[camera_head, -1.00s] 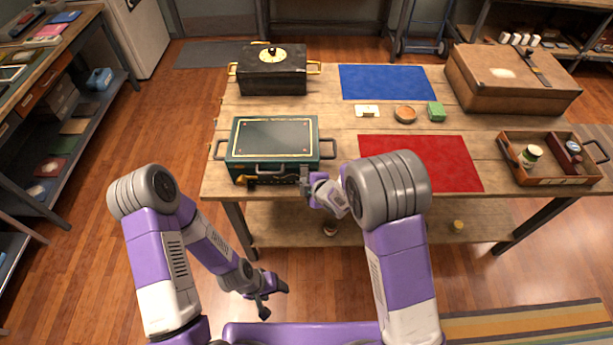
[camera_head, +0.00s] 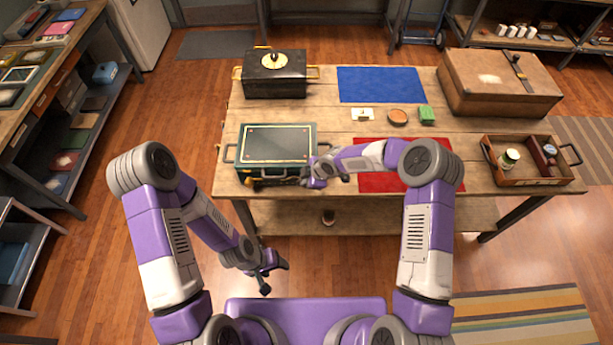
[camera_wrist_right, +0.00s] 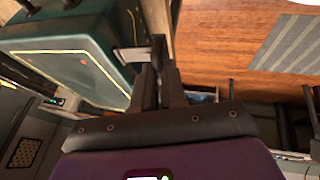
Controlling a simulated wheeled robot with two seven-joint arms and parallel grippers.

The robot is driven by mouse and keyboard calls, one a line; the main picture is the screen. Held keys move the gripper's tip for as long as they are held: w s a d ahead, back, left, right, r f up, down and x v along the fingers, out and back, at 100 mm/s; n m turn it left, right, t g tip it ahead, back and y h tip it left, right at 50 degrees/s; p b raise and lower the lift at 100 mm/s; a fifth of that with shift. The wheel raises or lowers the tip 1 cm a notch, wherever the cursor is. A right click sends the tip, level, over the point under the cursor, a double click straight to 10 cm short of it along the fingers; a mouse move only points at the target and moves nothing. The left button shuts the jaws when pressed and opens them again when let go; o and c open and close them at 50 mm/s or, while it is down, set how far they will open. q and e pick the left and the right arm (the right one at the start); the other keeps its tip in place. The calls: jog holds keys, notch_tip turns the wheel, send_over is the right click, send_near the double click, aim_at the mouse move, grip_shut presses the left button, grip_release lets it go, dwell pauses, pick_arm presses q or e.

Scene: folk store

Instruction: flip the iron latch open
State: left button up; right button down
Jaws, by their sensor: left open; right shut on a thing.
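A dark teal case (camera_head: 277,128) with a gold-lined top and dark handles sits at the left front of the table. A small brass-coloured piece (camera_head: 258,185) shows low on its front left. My right gripper (camera_head: 308,174) is at the case's front right corner. In the right wrist view, my right gripper (camera_wrist_right: 159,62) is shut on a dark metal piece, apparently the iron latch (camera_wrist_right: 132,54), beside the teal case (camera_wrist_right: 85,45). The fingers hide most of that piece, so its angle cannot be told. My left gripper (camera_head: 268,280) is open and empty, low in front of the table.
A black box (camera_head: 275,80) with brass handles stands behind the teal case. A blue mat (camera_head: 380,84), red mat (camera_head: 375,183), brown case (camera_head: 500,82) and wooden tray (camera_head: 530,180) share the table (camera_head: 340,120). My right forearm crosses above the red mat.

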jog(key=shift+w+r+p, duration=0.1)
jog(key=shift+w+p, duration=0.05)
jog(key=shift+p, duration=0.15)
dwell(0.4)
jog(key=c, duration=1.2)
grip_release()
jog(key=v, duration=0.7)
jog(key=shift+d+r+b, duration=0.1)
jog(key=shift+r+b, duration=0.2)
jog(key=shift+b, duration=0.1)
jog(key=shift+f, duration=0.1)
